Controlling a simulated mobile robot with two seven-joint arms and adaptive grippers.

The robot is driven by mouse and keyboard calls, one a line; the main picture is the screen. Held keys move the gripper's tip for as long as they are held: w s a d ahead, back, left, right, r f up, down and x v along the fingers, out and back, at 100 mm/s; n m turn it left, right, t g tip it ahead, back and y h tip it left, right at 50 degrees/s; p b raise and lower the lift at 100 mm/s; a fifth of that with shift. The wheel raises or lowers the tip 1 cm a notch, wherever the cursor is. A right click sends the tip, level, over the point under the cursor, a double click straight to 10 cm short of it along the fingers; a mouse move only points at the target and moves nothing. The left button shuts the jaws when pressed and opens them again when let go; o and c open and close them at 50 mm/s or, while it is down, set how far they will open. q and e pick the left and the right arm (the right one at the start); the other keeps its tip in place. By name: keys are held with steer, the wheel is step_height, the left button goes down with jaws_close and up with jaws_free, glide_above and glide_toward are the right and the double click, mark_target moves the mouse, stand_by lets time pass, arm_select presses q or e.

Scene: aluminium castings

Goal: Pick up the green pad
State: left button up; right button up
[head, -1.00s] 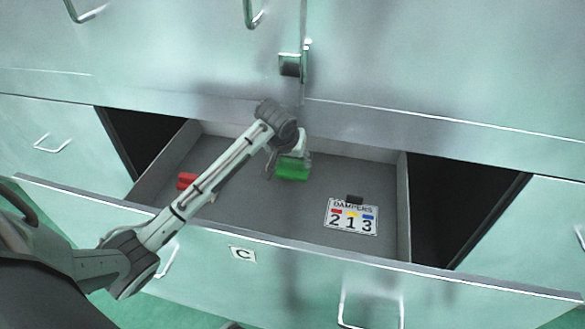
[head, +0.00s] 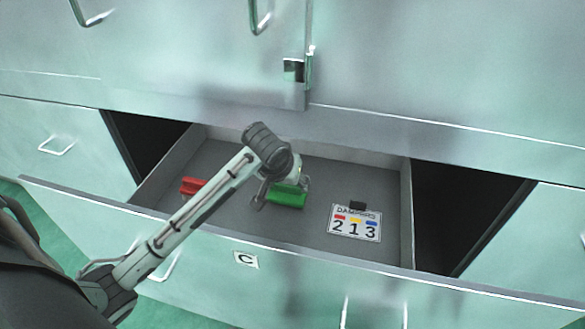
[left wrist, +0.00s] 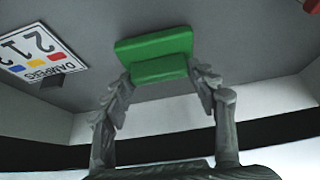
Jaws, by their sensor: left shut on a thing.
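The green pad (head: 287,199) is in the open drawer (head: 220,215), near its middle. It is a block with a wider plate, seen also in the left wrist view (left wrist: 153,46). My left gripper (head: 281,192) reaches down into the drawer and is shut on the pad. In the left wrist view its two fingers (left wrist: 165,78) sit at either side of the pad's narrower part. I cannot tell whether the pad touches the drawer floor. My right gripper is not in view.
Drawer walls surround the gripper; cabinet doors rise behind.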

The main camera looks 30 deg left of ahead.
mark_target(287, 194)
arm_select(q)
step_height(287, 194, up, 14)
stand_by(0.4)
steer(key=shift+f, duration=0.1)
